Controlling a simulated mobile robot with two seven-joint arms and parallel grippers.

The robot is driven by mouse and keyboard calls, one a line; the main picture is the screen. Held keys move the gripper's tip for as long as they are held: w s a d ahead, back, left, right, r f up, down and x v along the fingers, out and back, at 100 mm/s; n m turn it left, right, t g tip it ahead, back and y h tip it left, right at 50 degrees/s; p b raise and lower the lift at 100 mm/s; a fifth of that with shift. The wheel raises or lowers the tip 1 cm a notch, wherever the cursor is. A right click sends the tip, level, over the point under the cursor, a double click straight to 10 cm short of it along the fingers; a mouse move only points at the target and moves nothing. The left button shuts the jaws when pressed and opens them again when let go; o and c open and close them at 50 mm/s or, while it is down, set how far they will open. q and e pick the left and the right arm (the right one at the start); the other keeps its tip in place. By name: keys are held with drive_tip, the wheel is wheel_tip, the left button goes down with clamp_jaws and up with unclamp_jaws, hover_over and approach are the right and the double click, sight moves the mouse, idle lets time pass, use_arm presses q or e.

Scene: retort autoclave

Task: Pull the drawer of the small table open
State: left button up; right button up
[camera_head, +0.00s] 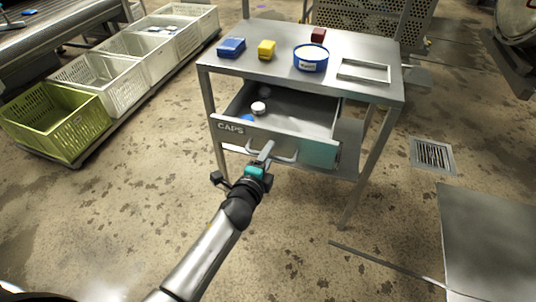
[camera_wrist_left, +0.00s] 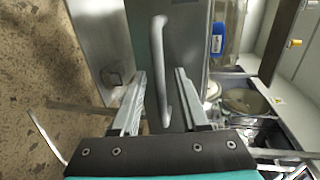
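The small metal table (camera_head: 225,65) stands in the middle of the head view. Its grey drawer (camera_head: 275,142), marked CAPS, is pulled out, with its inside showing. A bar handle (camera_head: 286,158) runs across the drawer front; it also shows in the left wrist view (camera_wrist_left: 157,45). My left gripper (camera_head: 266,152) is at the handle. In the left wrist view, the fingers of my left gripper (camera_wrist_left: 160,88) stand apart on either side of the bar, with gaps visible. My right gripper is out of view.
In the drawer lie a white cap (camera_head: 258,108) and a blue piece (camera_head: 247,118). Crates (camera_head: 58,122) line the left; the front floor is open.

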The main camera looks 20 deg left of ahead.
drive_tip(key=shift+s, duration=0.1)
use_arm(q)
drive_tip(key=p+v, duration=0.2)
drive_tip(key=v, duration=1.3)
drive_tip(key=shift+s+p, duration=0.15)
drive_tip(key=shift+p, duration=0.25)
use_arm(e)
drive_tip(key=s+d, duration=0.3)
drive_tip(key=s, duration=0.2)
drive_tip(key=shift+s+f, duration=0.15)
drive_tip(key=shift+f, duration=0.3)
use_arm(q)
drive_tip(key=shift+d+f, duration=0.1)
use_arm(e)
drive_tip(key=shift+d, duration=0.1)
